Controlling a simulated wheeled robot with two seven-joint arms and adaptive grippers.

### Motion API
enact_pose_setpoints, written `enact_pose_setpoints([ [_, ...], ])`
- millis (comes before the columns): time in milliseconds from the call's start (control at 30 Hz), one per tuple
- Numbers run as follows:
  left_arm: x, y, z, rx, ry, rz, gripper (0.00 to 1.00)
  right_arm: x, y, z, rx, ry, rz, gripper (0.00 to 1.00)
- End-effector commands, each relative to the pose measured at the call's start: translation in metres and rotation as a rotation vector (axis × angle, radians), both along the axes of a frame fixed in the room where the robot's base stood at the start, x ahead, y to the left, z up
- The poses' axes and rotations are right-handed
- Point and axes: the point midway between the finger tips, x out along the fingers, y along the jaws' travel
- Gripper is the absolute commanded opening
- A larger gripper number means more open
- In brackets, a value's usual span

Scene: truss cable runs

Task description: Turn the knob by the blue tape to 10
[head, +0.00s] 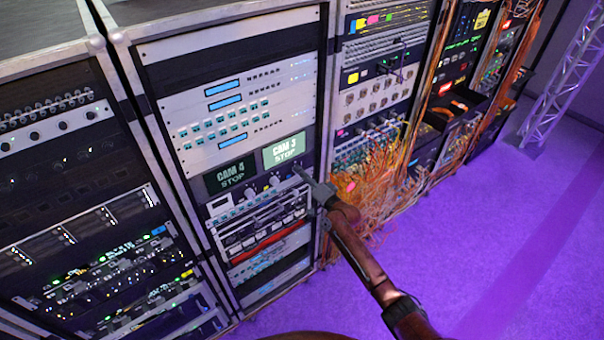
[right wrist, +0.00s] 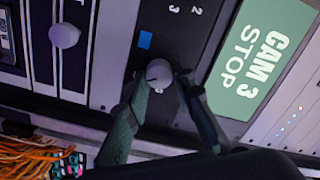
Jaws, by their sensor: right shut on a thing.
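In the right wrist view a light grey round knob (right wrist: 159,72) stands on a dark panel, with a small square of blue tape (right wrist: 145,40) beside it. My right gripper (right wrist: 163,84) has one finger on each side of the knob and is shut on it. A pale mark shows on the knob's top, but I cannot tell which number it points to. The printed numbers 2 and 3 show near the tape; no 10 is readable. In the head view my right gripper (head: 299,170) is at the rack panel and hides the knob. My left gripper is not in view.
A green CAM 3 STOP screen (head: 284,151) is close to my right gripper, with a dark CAM 4 STOP screen (head: 230,174) left of it. Another knob (right wrist: 64,35) is on a neighbouring panel. Orange cables (head: 375,185) hang right of the rack. The purple floor is clear.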

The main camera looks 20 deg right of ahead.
Motion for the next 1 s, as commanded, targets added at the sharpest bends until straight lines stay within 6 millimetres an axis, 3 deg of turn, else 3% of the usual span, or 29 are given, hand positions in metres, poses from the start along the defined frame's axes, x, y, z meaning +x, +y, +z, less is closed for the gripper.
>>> enact_pose_setpoints([
  [633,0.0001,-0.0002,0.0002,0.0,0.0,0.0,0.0,0.0,-0.0007,-0.0001,0.045,0.016,-0.001,0.0],
  [667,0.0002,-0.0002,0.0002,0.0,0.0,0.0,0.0,0.0,-0.0006,-0.0001,0.045,0.016,-0.001,0.25],
  [900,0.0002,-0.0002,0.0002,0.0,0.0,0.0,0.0,0.0,-0.0004,-0.0002,0.044,0.016,0.0,0.41],
  [1000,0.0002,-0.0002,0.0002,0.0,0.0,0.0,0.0,0.0,-0.0003,-0.0002,0.044,0.016,0.0,0.41],
])
